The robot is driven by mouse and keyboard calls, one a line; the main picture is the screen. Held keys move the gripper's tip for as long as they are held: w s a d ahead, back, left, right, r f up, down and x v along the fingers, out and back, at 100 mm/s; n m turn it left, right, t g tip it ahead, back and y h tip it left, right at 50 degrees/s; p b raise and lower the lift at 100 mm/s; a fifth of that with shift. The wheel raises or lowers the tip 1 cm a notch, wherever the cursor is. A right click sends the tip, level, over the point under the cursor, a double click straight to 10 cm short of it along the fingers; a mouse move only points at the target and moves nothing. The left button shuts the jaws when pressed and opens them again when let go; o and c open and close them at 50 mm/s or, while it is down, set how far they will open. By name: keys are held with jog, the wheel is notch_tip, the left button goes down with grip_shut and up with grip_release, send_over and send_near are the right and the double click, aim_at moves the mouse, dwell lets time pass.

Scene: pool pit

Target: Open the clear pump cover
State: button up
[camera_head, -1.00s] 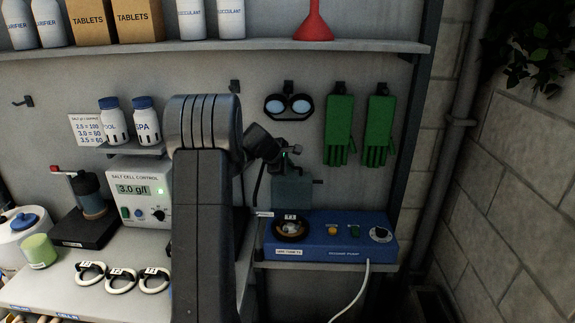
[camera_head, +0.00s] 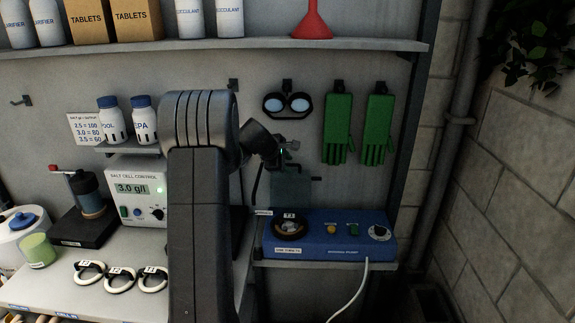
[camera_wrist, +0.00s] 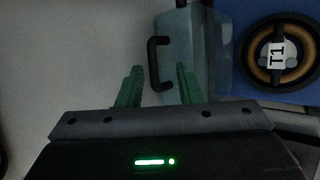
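The clear pump cover (camera_head: 291,186) is a see-through, blue-grey panel. It appears to stand raised above the back of the blue pump box (camera_head: 345,231), leaving the ring below it uncovered. In the wrist view the cover (camera_wrist: 208,55) has a black handle (camera_wrist: 154,62) on its left side. My gripper (camera_wrist: 158,68) is open, its two green fingers apart. The handle shows between the fingertips, with gaps to both; I cannot tell its depth. In the head view my gripper (camera_head: 288,150) is small, just above the cover and partly hidden by my arm.
A black-and-tan ring (camera_wrist: 280,52) with a T1 tag sits in the pump box. Green gloves (camera_head: 338,130) and goggles (camera_head: 287,103) hang behind. The salt cell control box (camera_head: 137,192) and several tagged rings (camera_head: 120,279) are to the left. A white hose (camera_head: 350,290) hangs in front.

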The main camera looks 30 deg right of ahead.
jog(key=b+v, duration=0.2)
jog(key=v, duration=1.1)
jog(key=shift+w, duration=0.1)
